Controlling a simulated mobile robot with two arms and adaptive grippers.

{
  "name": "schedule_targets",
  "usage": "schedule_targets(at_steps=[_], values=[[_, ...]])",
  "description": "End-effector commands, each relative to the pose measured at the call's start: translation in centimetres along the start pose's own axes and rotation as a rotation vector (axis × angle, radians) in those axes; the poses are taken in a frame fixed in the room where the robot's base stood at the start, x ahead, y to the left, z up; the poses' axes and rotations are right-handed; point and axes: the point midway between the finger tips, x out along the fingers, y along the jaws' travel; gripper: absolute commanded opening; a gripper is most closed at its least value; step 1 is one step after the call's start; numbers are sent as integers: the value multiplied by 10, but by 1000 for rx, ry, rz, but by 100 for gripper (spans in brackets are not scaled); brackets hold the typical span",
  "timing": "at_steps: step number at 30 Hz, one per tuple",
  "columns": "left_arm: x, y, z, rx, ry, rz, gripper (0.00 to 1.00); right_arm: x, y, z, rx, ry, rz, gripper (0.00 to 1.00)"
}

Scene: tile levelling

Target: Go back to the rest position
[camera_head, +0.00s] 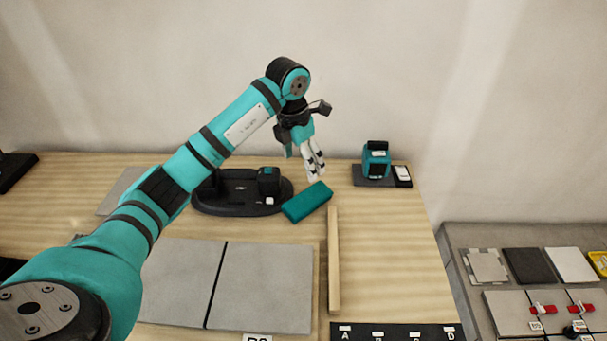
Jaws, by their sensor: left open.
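My left arm comes in from the lower left and reaches over the wooden table (385,265). My left gripper (316,174) hangs near the back of the table, fingers pointing down, open and with nothing seen between the fingers. Just below and in front of it, a teal block (307,202) lies at the right end of a black stand (222,203). I cannot tell whether the gripper touches anything. My right gripper is not in view.
Two grey tiles (262,289) lie side by side at the front. A wooden strip (334,260) lies to their right. A teal and black device (376,161) stands at the back right. A labelled black strip (395,332) is in front. A grey side table (470,239) holds tiles and red clamps.

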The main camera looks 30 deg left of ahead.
Motion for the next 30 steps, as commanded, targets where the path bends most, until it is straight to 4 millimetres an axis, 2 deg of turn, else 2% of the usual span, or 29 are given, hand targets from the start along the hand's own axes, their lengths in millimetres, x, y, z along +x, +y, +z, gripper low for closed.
schedule_targets(at_steps=[4,20,30], values=[[-9,0,0,0,0,1,79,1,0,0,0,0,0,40],[-11,0,0,0,0,0,79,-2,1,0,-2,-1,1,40],[-66,0,8,0,0,0,79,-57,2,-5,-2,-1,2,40]])
